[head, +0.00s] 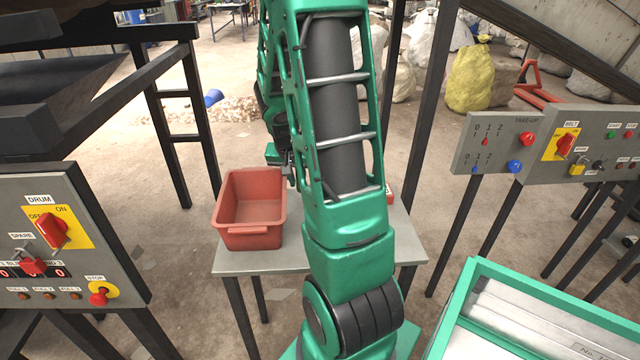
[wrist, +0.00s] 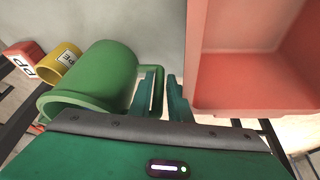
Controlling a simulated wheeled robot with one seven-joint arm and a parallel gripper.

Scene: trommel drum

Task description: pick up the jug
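The green jug (wrist: 95,80) shows in the wrist view, left of centre, with its wide rim toward the lower left. Its loop handle (wrist: 158,74) points right, toward my gripper (wrist: 163,95). My gripper's two green fingers are apart, with the handle's outer bar seeming to lie between them. I cannot tell whether either finger touches it. In the head view my arm hides the jug, and only part of my gripper (head: 281,160) shows beside the red bin.
A red bin (head: 250,236) stands on the small grey table (head: 233,262), close right of my gripper in the wrist view (wrist: 250,98). A yellow cup (wrist: 62,62) and a red-white PP block (wrist: 24,62) lie beyond the jug. Control panels (head: 62,240) flank the table.

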